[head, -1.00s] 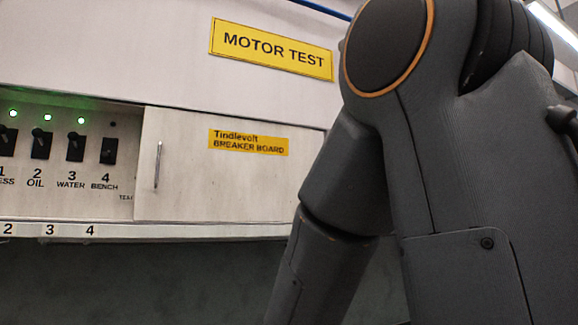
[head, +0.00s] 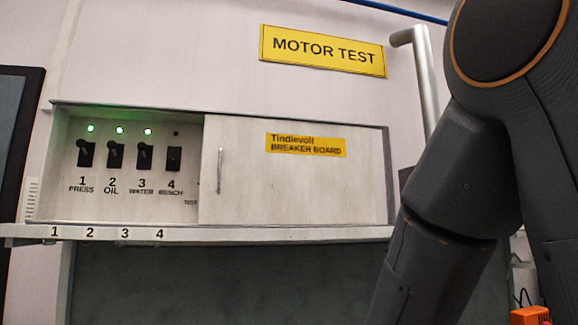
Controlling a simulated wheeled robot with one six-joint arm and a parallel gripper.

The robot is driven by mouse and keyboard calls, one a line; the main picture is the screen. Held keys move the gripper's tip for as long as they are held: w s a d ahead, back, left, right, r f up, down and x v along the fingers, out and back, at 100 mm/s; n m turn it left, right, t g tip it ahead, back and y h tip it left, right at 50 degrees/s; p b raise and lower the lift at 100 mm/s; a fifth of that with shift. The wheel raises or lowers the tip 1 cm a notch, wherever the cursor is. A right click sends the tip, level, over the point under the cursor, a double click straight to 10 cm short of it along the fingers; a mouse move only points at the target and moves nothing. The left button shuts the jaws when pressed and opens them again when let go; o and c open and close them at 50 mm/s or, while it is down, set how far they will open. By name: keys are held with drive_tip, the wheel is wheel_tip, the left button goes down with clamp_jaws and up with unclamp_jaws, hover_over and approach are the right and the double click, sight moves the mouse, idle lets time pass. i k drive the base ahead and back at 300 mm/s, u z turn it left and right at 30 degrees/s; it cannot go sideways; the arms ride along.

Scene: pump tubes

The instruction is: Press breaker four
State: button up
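The breaker board is a pale cabinet on the wall, with its left part open on a row of switches. Breaker four (head: 174,160), labelled 4 BENCH, is the rightmost black switch. The small lamp above it is dark. Breakers one (head: 86,153), two (head: 115,155) and three (head: 145,156) have raised levers and lit green lamps. A sliding door (head: 290,195) with a vertical handle covers the right part of the cabinet, just right of breaker four. My arm fills the right side of the head view; my gripper is out of view.
A ledge (head: 300,234) numbered 1 to 4 at its left end runs below the cabinet. A grey pipe (head: 424,85) stands at the upper right. A dark panel (head: 18,150) is at the left edge. An orange object (head: 530,315) shows at lower right.

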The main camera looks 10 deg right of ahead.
sight(171, 164)
drive_tip(key=k, duration=1.35)
drive_tip(key=u, duration=0.4)
drive_tip(key=i, duration=0.5)
drive_tip(key=u, duration=0.55)
drive_tip(key=i, duration=1.3)
drive_tip(key=z, duration=0.5)
